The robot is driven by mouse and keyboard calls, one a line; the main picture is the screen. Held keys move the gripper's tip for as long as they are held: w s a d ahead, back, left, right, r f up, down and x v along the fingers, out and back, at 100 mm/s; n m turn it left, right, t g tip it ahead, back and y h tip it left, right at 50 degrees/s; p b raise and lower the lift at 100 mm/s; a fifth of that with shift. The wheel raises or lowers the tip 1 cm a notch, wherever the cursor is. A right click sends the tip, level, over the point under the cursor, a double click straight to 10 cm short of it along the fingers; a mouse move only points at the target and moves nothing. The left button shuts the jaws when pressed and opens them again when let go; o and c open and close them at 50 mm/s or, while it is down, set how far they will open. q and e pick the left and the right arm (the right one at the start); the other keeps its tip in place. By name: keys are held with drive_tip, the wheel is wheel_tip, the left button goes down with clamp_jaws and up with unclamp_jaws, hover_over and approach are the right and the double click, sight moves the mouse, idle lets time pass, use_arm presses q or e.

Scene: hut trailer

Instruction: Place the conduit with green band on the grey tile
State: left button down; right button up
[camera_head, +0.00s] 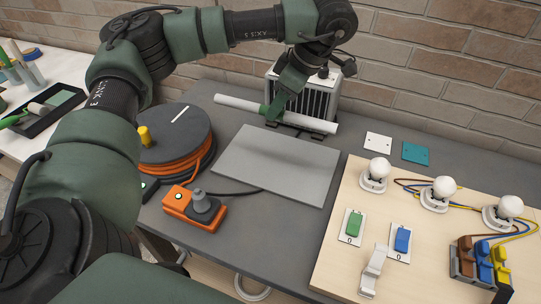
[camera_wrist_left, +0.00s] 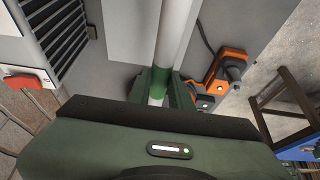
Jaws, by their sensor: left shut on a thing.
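The white conduit (camera_head: 239,104) is held roughly level above the back of the dark table, in front of a grey ribbed unit. Its green band (camera_wrist_left: 160,82) shows at the jaws in the left wrist view, where the white tube (camera_wrist_left: 173,35) runs away from me. My left gripper (camera_head: 274,110) is shut on the conduit near its middle and hides part of it. The grey tile (camera_head: 275,168) lies flat and bare on the table, nearer to me than the conduit. It also shows behind the conduit in the left wrist view (camera_wrist_left: 125,38). My right gripper is not in view.
The ribbed unit (camera_head: 304,96) stands against the brick wall. An orange cable reel (camera_head: 176,142) and an orange box with a grey plug (camera_head: 195,207) are left of the tile. A wooden board (camera_head: 335,256) with bulbs and switches is at the right.

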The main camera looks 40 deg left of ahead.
use_arm(q)
wheel_tip(320, 180, down, 8)
drive_tip(key=r, duration=0.1)
hover_over(271, 169)
drive_tip(key=d, duration=0.2)
drive_tip(key=f, duration=0.6)
drive_tip(key=shift+w+a+f, duration=0.15)
drive_tip(key=shift+a+f, duration=0.05)
drive_tip(key=shift+f, duration=0.2)
wheel_tip(271, 169, down, 4)
drive_tip(key=shift+f+p, duration=0.25)
drive_tip(key=shift+p, duration=0.25)
drive_tip(key=shift+f, duration=0.25)
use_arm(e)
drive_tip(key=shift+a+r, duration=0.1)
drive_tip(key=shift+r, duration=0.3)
use_arm(q)
drive_tip(key=shift+f, duration=0.1)
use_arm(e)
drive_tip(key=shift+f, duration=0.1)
use_arm(q)
drive_tip(key=shift+f, duration=0.15)
drive_tip(key=c, duration=1.3)
unclamp_jaws()
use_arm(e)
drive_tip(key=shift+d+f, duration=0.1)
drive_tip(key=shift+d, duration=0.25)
